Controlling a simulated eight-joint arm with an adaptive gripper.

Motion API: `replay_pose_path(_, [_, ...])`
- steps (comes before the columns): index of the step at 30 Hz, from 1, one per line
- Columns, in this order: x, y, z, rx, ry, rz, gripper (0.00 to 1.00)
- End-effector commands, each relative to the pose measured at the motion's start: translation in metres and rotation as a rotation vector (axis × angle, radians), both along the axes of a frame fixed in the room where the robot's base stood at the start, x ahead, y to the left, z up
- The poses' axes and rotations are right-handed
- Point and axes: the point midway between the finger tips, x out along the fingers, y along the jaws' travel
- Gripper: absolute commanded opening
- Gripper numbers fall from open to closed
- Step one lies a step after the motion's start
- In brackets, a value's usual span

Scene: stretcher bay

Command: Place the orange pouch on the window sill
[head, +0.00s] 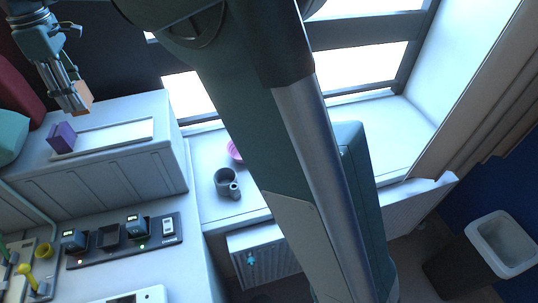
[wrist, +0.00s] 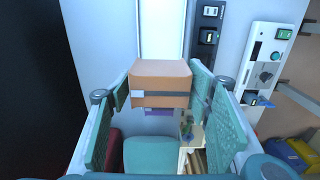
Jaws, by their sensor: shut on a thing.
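The orange pouch (head: 84,92) is a boxy orange block; the wrist view shows it (wrist: 160,86) with a grey band across its front. My gripper (head: 74,106) is at the upper left of the head view, shut on the pouch and holding it above the white cabinet. In the wrist view the teal finger pads stand on either side of the pouch. The pale window sill (head: 402,122) runs under the bright window, right of the cabinet. My own arm hides its middle part.
A grey mug (head: 227,184) and a pink bowl (head: 235,151) occupy the sill's left part; its right part looks clear. A purple box (head: 61,138) stands on the white cabinet (head: 120,178). A charger strip (head: 110,255) lies below. A bin (head: 505,240) stands at right.

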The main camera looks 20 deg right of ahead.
Motion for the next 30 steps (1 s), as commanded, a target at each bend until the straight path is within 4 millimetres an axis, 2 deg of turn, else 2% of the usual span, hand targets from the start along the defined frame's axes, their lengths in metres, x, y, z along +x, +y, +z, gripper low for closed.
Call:
replay_pose_path(5, [0.0, 0.0, 0.027, 0.0, 0.0, 0.0, 0.35])
replay_pose_path(11, [0.028, -0.034, 0.025, 0.0, 0.0, -0.068, 0.35])
replay_pose_path(17, [0.061, -0.079, 0.025, 0.0, 0.0, -0.155, 0.35])
replay_pose_path(30, [0.131, -0.2, 0.025, 0.0, 0.0, -0.37, 0.35])
